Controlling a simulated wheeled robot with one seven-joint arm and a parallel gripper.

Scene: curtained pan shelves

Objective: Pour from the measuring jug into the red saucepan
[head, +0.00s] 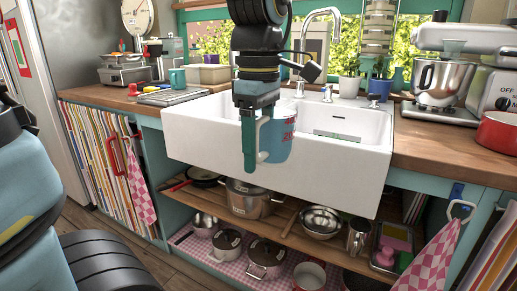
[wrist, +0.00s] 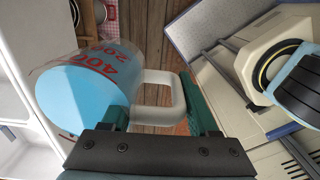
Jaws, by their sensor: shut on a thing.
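The measuring jug (head: 275,138) is clear with red markings and a white handle, and it holds blue liquid. It hangs in front of the white sink in the head view. My gripper (head: 250,135) is shut on the jug's handle, fingers pointing down. In the wrist view the jug (wrist: 90,92) is at the left, with its handle between the green fingers of my gripper (wrist: 160,112). The jug looks roughly upright in the head view. The red saucepan (head: 497,131) stands on the wooden counter at the right edge, partly cut off, well apart from the jug.
The white sink (head: 190,130) is right behind the jug. A stand mixer with a steel bowl (head: 440,82) stands on the right counter beside the saucepan. Steel pots (head: 250,198) fill the open shelves below. A teal mug (head: 177,78) and scales stand on the left counter.

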